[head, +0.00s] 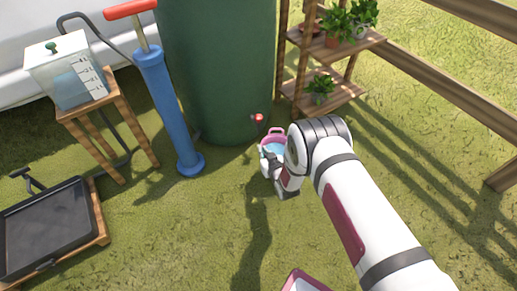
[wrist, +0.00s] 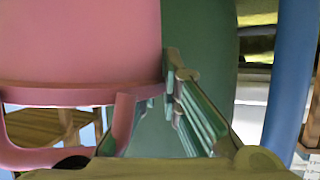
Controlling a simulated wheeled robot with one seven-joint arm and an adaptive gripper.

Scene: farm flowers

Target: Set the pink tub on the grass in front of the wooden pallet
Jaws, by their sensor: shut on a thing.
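The pink tub (head: 274,133) shows in the middle of the head view, raised in front of the green barrel, with a pink rim or handle and pale blue inside. Its pink side (wrist: 80,40) fills the upper left of the wrist view. My gripper (wrist: 165,105) is shut on the tub at its edge; the exact contact is partly hidden. In the head view my wrist covers part of the tub and the fingertips. A low wooden frame (head: 103,222), possibly the pallet, lies at the lower left under a dark tray (head: 45,225).
A green barrel (head: 218,65) with a red tap (head: 258,118) stands behind the tub. A blue pump (head: 170,105) and a wooden stand (head: 125,115) with a clear box (head: 68,75) are to the left. A plant shelf (head: 335,95) and fence (head: 440,75) are right. Front grass is open.

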